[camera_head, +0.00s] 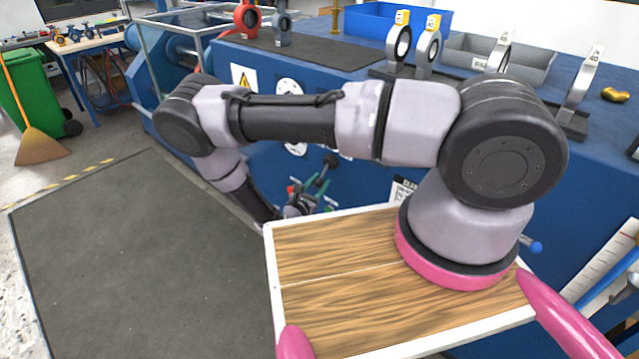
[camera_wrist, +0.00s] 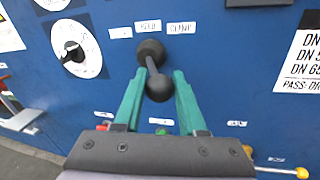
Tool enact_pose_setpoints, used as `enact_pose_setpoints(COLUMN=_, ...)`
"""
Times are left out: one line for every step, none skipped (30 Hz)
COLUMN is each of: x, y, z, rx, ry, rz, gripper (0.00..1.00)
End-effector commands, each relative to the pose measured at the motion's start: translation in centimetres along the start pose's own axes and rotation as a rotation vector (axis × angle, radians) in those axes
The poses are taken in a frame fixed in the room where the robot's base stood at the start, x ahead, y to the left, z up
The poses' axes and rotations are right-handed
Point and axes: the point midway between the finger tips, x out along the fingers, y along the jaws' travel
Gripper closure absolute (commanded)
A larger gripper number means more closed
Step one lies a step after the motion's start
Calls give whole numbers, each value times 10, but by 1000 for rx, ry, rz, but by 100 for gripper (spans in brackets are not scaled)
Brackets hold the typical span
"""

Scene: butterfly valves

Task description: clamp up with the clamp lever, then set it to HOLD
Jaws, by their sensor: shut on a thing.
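The clamp lever is black, with a round hub (camera_wrist: 150,50) on the blue panel and a ball knob (camera_wrist: 158,88) at the end of a short rod. In the wrist view the knob hangs below the hub, slightly right. My gripper (camera_wrist: 158,77) has green fingers on both sides of the knob and is shut on it. Above the hub is a label that seems to read HOLD (camera_wrist: 148,26), with CLAMP (camera_wrist: 181,27) to its right. A third label (camera_wrist: 120,32), unreadable, is further left. In the head view my gripper (camera_head: 318,188) is small at the panel, partly behind my arm.
A round dial with a black knob (camera_wrist: 75,50) is left of the lever. A red and a yellow part show low behind the fingers. The blue bench (camera_head: 360,85) carries valve discs (camera_head: 428,45) and a grey bin (camera_head: 470,50). A dark mat (camera_head: 140,250) covers clear floor at left.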

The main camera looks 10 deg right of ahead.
Motion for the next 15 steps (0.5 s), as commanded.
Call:
enact_pose_setpoints(x=0, y=0, z=0, rx=0, ry=1, rz=0, gripper=100)
enact_pose_setpoints(x=0, y=0, z=0, rx=0, ry=1, rz=0, gripper=100)
enact_pose_setpoints(x=0, y=0, z=0, rx=0, ry=1, rz=0, gripper=100)
enact_pose_setpoints(x=0, y=0, z=0, rx=0, ry=1, rz=0, gripper=100)
enact_pose_setpoints(x=-1, y=0, z=0, rx=0, ry=1, rz=0, gripper=100)
enact_pose_setpoints(x=-1, y=0, z=0, rx=0, ry=1, rz=0, gripper=100)
enact_pose_setpoints(x=-1, y=0, z=0, rx=0, ry=1, rz=0, gripper=100)
enact_pose_setpoints(x=-1, y=0, z=0, rx=0, ry=1, rz=0, gripper=100)
enact_pose_setpoints(x=-1, y=0, z=0, rx=0, ry=1, rz=0, gripper=100)
enact_pose_setpoints(x=-1, y=0, z=0, rx=0, ry=1, rz=0, gripper=100)
enact_pose_setpoints(x=-1, y=0, z=0, rx=0, ry=0, rz=-1, gripper=100)
enact_pose_setpoints(x=-1, y=1, z=0, rx=1, ry=-1, rz=-6, gripper=100)
enact_pose_setpoints(x=-1, y=2, z=-1, rx=1, ry=-3, rz=-13, gripper=100)
enact_pose_setpoints(x=-1, y=4, z=-1, rx=2, ry=-6, rz=-25, gripper=100)
enact_pose_setpoints(x=-1, y=7, z=-1, rx=4, ry=-11, rz=-45, gripper=100)
